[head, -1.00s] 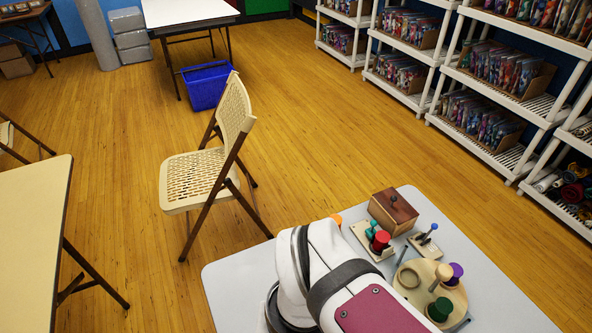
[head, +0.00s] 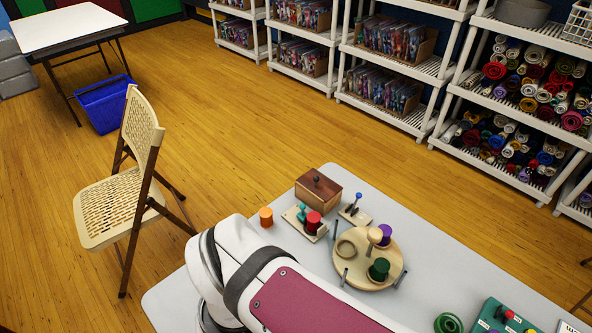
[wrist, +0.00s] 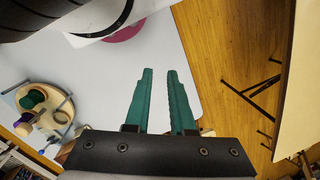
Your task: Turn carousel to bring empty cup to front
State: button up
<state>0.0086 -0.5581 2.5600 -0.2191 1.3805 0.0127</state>
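The carousel (head: 393,263) is a round wooden disc on the grey table, with short grey posts at its rim. It carries a green piece (head: 379,268), a purple piece (head: 384,234) and a beige central knob (head: 374,236). A ring-like cup (head: 346,249) on its left side looks empty. The carousel also shows at the left of the wrist view (wrist: 52,99). My gripper (wrist: 159,72) shows only in the wrist view, its two teal fingers apart with nothing between them. It is well away from the carousel, over the table's edge area.
A brown wooden box (head: 319,189), a board with red and teal pieces (head: 304,219), a small board with a blue-topped peg (head: 355,214) and an orange piece (head: 266,216) are left of and behind the carousel. A teal tray (head: 492,312) stands front right. A chair (head: 110,205) is left.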

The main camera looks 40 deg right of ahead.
dwell(0.5)
jog(key=o, duration=0.5)
jog(key=w+d+m, duration=0.1)
jog(key=w+r, duration=0.1)
jog(key=w+d+m, duration=0.1)
jog(key=shift+w+d+r+m, duration=0.1)
jog(key=shift+d+r+m, duration=0.2)
jog(key=shift+o, duration=1.2)
jog(key=w+d+r+m, duration=0.2)
jog(key=w+d+m, duration=0.2)
jog(key=d, duration=0.2)
jog(key=shift+d+h, duration=0.2)
jog(key=shift+h, duration=0.1)
jog(key=shift+o, duration=0.3)
jog(key=w+d+r+m, duration=0.1)
jog(key=d+m, duration=0.3)
jog(key=d, duration=0.4)
jog(key=shift+w+m+t, duration=0.3)
jog(key=shift+w, duration=0.25)
jog(key=m+h, duration=0.1)
jog(key=m, duration=0.9)
send_over(376, 232)
notch_tip(376, 232, down, 16)
jog(key=shift+r, duration=0.15)
jog(key=shift+c, duration=0.2)
